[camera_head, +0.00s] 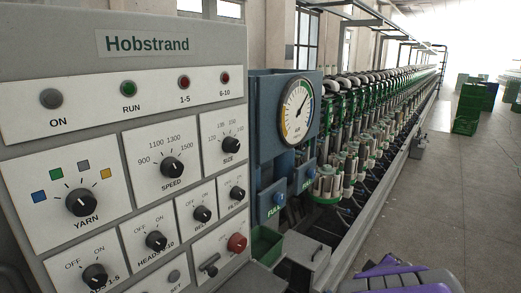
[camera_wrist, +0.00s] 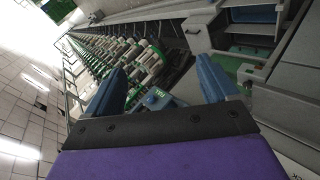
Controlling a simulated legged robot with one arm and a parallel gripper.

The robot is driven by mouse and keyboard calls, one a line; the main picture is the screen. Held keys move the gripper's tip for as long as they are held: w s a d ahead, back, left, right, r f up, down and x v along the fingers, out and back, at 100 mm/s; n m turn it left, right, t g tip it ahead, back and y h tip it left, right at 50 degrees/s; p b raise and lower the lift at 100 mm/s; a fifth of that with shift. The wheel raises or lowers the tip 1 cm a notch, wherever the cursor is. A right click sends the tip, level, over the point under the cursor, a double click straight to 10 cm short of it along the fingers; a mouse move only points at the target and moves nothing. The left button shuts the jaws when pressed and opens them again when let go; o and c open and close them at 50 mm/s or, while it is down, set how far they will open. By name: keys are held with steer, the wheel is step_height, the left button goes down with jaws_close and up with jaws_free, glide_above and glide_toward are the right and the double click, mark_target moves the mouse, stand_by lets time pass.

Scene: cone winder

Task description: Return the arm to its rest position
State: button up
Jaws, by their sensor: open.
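My gripper (camera_wrist: 160,85) shows in the wrist view as two blue fingers set wide apart on a dark plate. It is open, with nothing between the fingers. The wrist view is tilted, with the winder's row of spindles beyond the fingers. In the head view, a purple and grey part of my arm (camera_head: 405,279) shows low at the bottom right, over the floor beside the machine. The gripper fingers cannot be made out in the head view.
The Hobstrand control panel (camera_head: 120,130) with knobs and lamps fills the left. A dial gauge (camera_head: 298,112) stands on a blue housing beside it. The spindle row (camera_head: 350,140) runs into the distance. Green crates (camera_head: 468,105) stand at the far right. The floor (camera_head: 440,200) at right is clear.

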steer(key=s+a+f+m+g+y, duration=0.1)
steer(key=s+a, duration=0.4)
steer(key=s, duration=0.5)
steer(key=s+a+f+m+g+y, duration=0.1)
steer(key=s+a+m+g, duration=0.3)
steer(key=s, duration=0.7)
steer(key=s+a+f+m+g+y, duration=0.1)
steer(key=s+a+m+g+y, duration=0.1)
steer(key=s+a+g, duration=0.4)
steer(key=s, duration=0.5)
steer(key=shift+a+f+m+y, duration=0.25)
steer(key=shift+f+m+y, duration=0.05)
steer(key=shift+y, duration=0.1)
